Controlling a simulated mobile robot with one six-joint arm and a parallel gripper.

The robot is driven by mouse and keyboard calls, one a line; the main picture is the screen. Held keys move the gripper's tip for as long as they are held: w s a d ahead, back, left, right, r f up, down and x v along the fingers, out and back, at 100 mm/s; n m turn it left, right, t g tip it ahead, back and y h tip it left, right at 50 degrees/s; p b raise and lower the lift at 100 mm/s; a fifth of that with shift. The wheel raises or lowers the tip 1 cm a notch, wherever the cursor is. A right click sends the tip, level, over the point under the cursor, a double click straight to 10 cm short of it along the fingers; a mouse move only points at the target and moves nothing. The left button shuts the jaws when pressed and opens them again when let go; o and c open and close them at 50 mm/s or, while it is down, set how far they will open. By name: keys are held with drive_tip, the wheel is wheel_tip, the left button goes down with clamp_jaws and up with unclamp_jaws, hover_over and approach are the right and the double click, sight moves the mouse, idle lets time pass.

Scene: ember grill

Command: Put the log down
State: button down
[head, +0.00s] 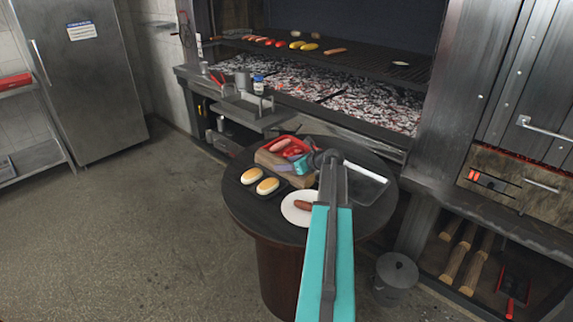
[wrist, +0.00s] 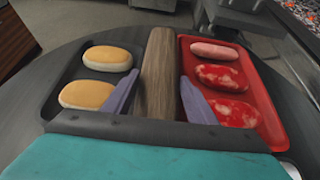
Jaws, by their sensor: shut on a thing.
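The log (wrist: 160,60) is a brown wooden piece lying lengthwise between the two fingers of my gripper (wrist: 159,80) in the wrist view. My gripper is shut on it, with one purple finger on each side. I cannot tell whether the log touches the tabletop.
A dark tray with two buns (wrist: 90,94) is left of the log, and a red tray (wrist: 262,95) with meat is right. A white plate (head: 291,217) with a sausage stands near the table front. Several logs (head: 455,262) lie under the right counter. A lidded grey bin (head: 396,275) stands beside the table.

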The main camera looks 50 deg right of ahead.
drive_tip(key=c, duration=0.8)
unclamp_jaws()
drive_tip(key=shift+f, duration=0.1)
drive_tip(key=shift+o, duration=0.2)
drive_tip(key=b+v, duration=0.1)
drive_tip(key=v, duration=1.1)
drive_tip(key=shift+b, duration=0.4)
